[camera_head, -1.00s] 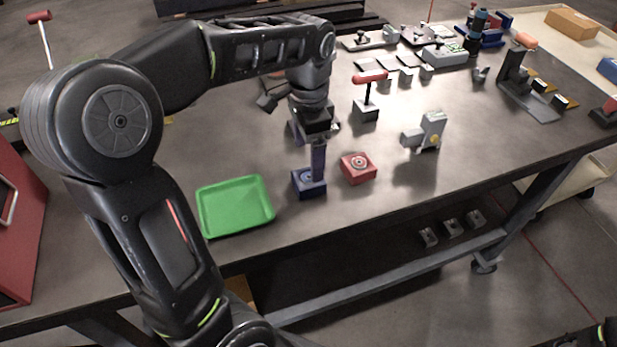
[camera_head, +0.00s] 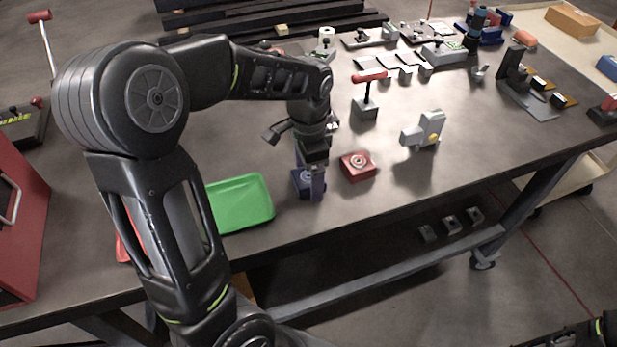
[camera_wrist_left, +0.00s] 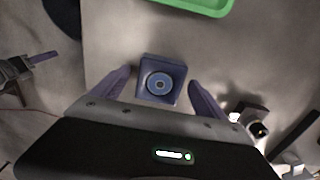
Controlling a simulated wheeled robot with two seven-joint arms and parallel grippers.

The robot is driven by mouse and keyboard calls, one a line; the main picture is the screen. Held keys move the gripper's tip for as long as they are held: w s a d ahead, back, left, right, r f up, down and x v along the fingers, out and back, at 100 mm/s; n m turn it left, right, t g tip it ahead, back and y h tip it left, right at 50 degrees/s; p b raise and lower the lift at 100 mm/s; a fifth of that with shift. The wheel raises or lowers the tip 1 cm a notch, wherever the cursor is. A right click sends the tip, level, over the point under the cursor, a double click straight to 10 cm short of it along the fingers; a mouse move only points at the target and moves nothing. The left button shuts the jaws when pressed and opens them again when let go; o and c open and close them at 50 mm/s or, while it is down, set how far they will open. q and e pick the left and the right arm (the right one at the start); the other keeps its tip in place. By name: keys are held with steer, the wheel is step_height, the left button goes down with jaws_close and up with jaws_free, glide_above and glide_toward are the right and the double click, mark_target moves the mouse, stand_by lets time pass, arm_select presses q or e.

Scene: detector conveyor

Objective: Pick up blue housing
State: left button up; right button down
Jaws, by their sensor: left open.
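The blue housing (camera_head: 299,183) is a small square block on the table, right of the green tray; my left gripper partly covers it in the head view. In the left wrist view the blue housing (camera_wrist_left: 152,95) shows a round ring on top. My left gripper (camera_head: 311,176) is open and points down at it. In the left wrist view the left gripper (camera_wrist_left: 160,84) has one finger on each side of the housing, with a gap visible on both sides.
A red housing (camera_head: 358,167) stands close to the right of the blue one. The green tray (camera_head: 240,204) lies to the left, near the table's front edge. A grey fixture (camera_head: 425,132) and a red-handled clamp (camera_head: 368,92) stand further right and back.

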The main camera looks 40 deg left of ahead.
arm_select(q)
steer(key=shift+f, duration=0.4)
jaws_close()
stand_by(1.0)
steer(key=shift+r, duration=0.15)
step_height(320, 180, up, 10)
steer(key=shift+f+b, duration=0.1)
steer(key=shift+b, duration=0.4)
stand_by(0.4)
